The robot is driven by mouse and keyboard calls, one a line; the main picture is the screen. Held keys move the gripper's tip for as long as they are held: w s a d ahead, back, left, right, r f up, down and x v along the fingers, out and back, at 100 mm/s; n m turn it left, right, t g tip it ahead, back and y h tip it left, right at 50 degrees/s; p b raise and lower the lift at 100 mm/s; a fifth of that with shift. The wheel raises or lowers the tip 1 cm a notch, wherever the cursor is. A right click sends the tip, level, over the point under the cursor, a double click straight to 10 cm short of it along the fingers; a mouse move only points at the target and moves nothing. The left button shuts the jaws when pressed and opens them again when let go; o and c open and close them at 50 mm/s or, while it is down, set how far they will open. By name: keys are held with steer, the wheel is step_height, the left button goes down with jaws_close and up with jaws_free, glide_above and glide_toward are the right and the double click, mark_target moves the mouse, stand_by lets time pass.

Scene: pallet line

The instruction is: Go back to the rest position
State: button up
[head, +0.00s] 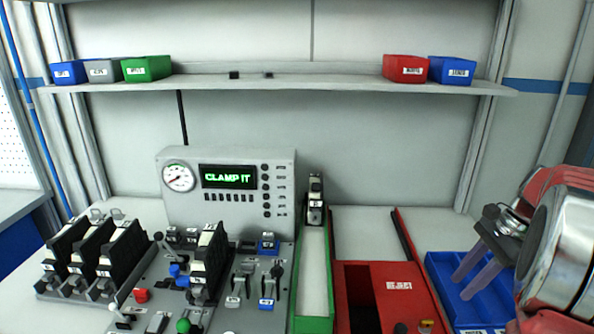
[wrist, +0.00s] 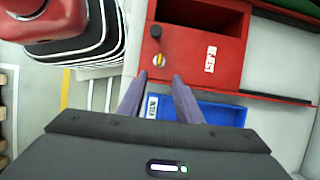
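My gripper (head: 476,266) is at the right of the head view, in front of and above the blue bin (head: 463,296). In the wrist view my gripper (wrist: 156,92) shows two purple fingers held apart with nothing between them. The blue bin (wrist: 215,112) lies beyond and below the fingers there, partly hidden by them. The red reject box (head: 385,272) stands left of my gripper in the head view. It also shows in the wrist view (wrist: 222,68), with a dark opening at its top.
A display panel (head: 228,187) reads "CLAMP IT" behind the fixtures and levers at left. A green-edged channel (head: 313,275) runs beside the reject box. The shelf (head: 300,86) above carries several small bins. The bench behind the blue bin is clear.

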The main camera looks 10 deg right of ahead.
steer(key=s+a+r+n+t+h, duration=0.1)
steer(key=s+a+n, duration=0.2)
steer(key=a+n, duration=0.4)
steer(key=s+a+r+n+t+h, duration=0.1)
steer(key=a+n, duration=0.6)
steer(key=a, duration=0.8)
steer(key=s+a+r+n+t+h, duration=0.1)
steer(key=s+a+n+t+h, duration=0.1)
steer(key=s+a+n, duration=0.2)
steer(key=a+n, duration=0.3)
steer(key=a, duration=0.4)
steer(key=shift+s+a+r, duration=0.3)
steer(key=shift+s, duration=0.05)
